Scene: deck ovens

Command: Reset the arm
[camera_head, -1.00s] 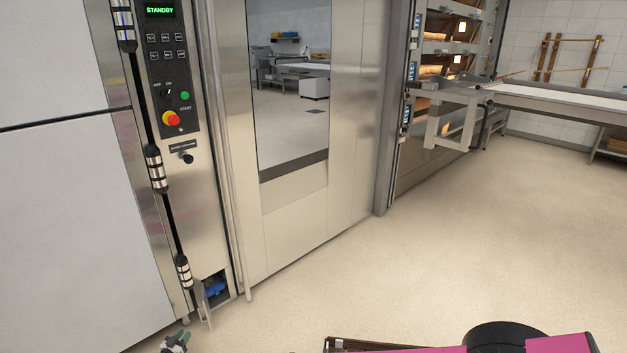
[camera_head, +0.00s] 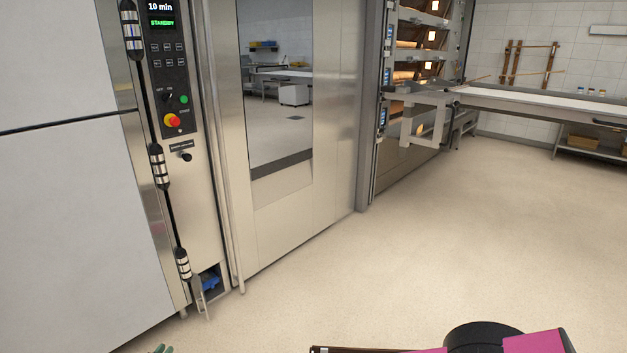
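Pink and black parts of my arm (camera_head: 490,340) show at the bottom right edge. A small grey-green tip, which looks like the end of my gripper (camera_head: 160,349), just shows at the bottom left edge. Most of it is cut off by the frame, so whether it is open or shut, or holds anything, cannot be seen. It appears over the floor in front of the steel oven (camera_head: 335,150), apart from the front.
A control panel (camera_head: 168,75) reads "10 min" and "STANDBY". A small opening with a blue part (camera_head: 210,283) sits low on the oven. Deck ovens (camera_head: 425,60) and a long loader table (camera_head: 540,103) stand farther back. The floor (camera_head: 430,250) is clear at the middle and right.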

